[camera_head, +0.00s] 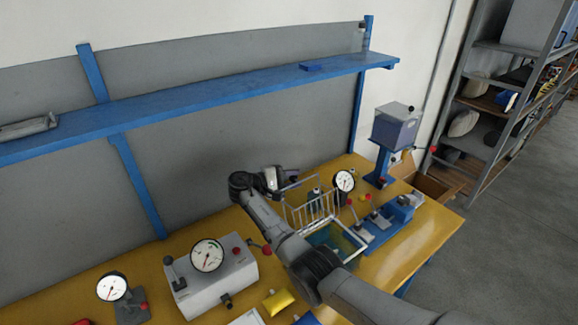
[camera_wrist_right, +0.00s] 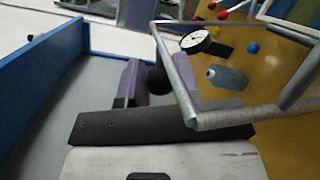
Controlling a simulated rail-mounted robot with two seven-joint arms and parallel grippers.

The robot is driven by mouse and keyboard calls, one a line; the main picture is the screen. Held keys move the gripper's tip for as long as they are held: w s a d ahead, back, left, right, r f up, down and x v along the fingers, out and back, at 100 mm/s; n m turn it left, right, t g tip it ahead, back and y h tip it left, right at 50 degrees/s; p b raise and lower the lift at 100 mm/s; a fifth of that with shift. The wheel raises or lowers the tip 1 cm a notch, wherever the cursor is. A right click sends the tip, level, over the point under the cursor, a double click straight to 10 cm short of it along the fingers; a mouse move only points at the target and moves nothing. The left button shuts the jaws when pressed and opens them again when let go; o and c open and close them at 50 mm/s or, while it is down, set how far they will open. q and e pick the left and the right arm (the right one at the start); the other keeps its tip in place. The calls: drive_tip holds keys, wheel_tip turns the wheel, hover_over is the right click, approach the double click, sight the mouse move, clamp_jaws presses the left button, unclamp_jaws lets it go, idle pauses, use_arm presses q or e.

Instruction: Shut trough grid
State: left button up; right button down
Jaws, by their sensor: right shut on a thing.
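The trough (camera_head: 352,236) is an open box with blue-green content, on the yellow bench. Its wire grid (camera_head: 312,212) stands raised, tilted up at the trough's back-left side. In the wrist view the grid's grey frame (camera_wrist_right: 178,85) slants close past the fingers. My right gripper (camera_head: 288,181) is at the grid's upper left edge. In the wrist view my right gripper (camera_wrist_right: 160,82) has its fingers around a black round knob beside the frame, shut on the grid; the exact contact is partly hidden. My left gripper is not in view.
A gauge (camera_head: 344,181) stands behind the trough and a blue fixture (camera_head: 385,225) to its right. A grey box with a dial (camera_head: 207,255) and a yellow block (camera_head: 278,302) lie left and in front. A blue shelf (camera_head: 220,89) runs above the bench.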

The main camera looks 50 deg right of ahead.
drive_tip(key=s+p, duration=0.1)
drive_tip(key=s+r+m+p, duration=0.1)
drive_tip(key=p, duration=0.1)
drive_tip(key=s+a+m+p, duration=0.1)
drive_tip(key=shift+s+r+t, duration=0.1)
drive_tip(key=shift+r+t, duration=0.2)
drive_tip(key=shift+r, duration=0.1)
drive_tip(key=shift+s+a+m+t+p, duration=0.2)
drive_tip(key=shift+s+m+p, duration=0.2)
drive_tip(key=shift+s+p, duration=0.25)
drive_tip(key=shift+s+a+m+t+p, duration=0.1)
drive_tip(key=shift+s+a+m+p, duration=0.1)
drive_tip(key=shift+s+m+p, duration=0.3)
drive_tip(key=shift+f, duration=0.1)
